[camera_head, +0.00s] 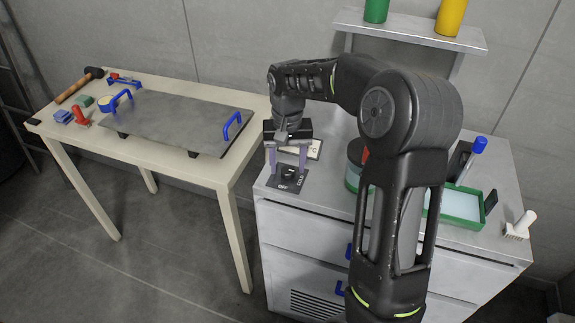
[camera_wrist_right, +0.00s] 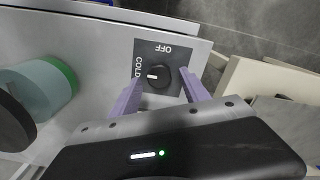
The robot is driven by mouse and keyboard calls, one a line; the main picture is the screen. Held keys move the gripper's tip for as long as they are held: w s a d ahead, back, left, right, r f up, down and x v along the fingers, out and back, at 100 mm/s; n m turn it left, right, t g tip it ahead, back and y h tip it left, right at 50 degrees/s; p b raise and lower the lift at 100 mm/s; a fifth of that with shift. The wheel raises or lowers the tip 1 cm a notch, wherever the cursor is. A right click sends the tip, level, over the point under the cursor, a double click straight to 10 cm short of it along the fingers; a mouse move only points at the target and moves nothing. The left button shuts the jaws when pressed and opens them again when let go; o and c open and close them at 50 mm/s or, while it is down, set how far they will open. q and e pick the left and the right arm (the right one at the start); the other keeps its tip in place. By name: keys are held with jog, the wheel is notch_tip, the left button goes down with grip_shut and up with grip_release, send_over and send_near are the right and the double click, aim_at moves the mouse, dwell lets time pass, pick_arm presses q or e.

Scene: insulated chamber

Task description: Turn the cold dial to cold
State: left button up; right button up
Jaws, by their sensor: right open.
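The cold dial (camera_head: 289,174) is a small black knob on a dark square plate (camera_head: 275,183) at the left end of the grey cabinet top. The plate is lettered OFF and COLD. In the right wrist view the dial (camera_wrist_right: 160,76) has a white mark at its left side, toward the word COLD. My right gripper (camera_head: 287,164) is open and points down at the dial. Its two pale purple fingers show on either side of the knob with gaps in the wrist view (camera_wrist_right: 159,76). I cannot tell how far the tips are above the plate. My left gripper is out of view.
A small sign (camera_head: 315,149) stands behind the dial. A green-rimmed tray (camera_head: 461,220), a blue-topped tool (camera_head: 478,147) and a white brush (camera_head: 520,225) are to the right. A wooden table (camera_head: 175,166) with a blue-handled grey panel (camera_head: 178,120) stands left.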

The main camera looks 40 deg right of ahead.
aim_at(287, 168)
notch_tip(287, 168, up, 7)
jog(key=shift+b, duration=0.3)
dwell(0.5)
